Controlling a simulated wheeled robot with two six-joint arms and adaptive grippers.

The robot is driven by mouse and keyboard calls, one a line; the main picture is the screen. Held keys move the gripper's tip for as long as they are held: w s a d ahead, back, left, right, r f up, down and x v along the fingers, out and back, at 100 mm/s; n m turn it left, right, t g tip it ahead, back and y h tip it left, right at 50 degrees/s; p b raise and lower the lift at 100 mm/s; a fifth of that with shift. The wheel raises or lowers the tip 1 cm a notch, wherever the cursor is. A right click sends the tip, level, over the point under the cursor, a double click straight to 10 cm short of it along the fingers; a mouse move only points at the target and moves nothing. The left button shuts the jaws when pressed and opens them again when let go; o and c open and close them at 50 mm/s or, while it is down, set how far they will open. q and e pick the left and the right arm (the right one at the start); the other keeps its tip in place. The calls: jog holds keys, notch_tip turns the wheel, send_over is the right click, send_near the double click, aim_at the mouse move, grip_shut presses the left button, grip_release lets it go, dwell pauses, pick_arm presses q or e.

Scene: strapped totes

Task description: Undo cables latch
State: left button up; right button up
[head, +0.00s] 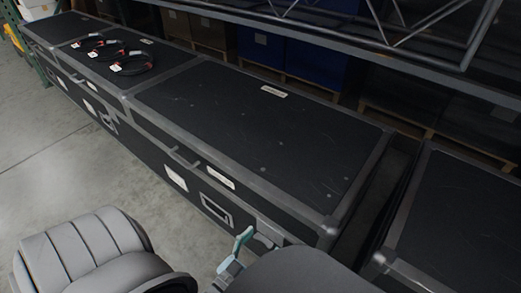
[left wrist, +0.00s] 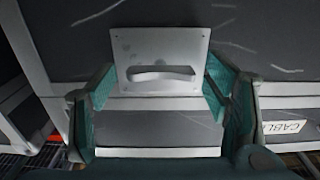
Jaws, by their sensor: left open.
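A long black case with grey metal edges (head: 250,118) fills the middle of the head view. In the left wrist view, a pale metal latch plate (left wrist: 160,50) with a slot-like handle sits on its dark face. In the left wrist view my left gripper (left wrist: 163,112) is open, one teal finger on each side of the latch; contact cannot be told. My right gripper is not in view.
Several red-and-black cable coils (head: 105,48) lie on the case at the far left. Another black case (head: 460,220) stands at the right, across a narrow gap. A metal rack (head: 330,45) runs behind. Concrete floor (head: 45,150) is clear at the left.

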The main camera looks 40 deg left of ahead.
pick_arm(q)
jog(key=c, duration=1.2)
jog(key=shift+o, duration=0.2)
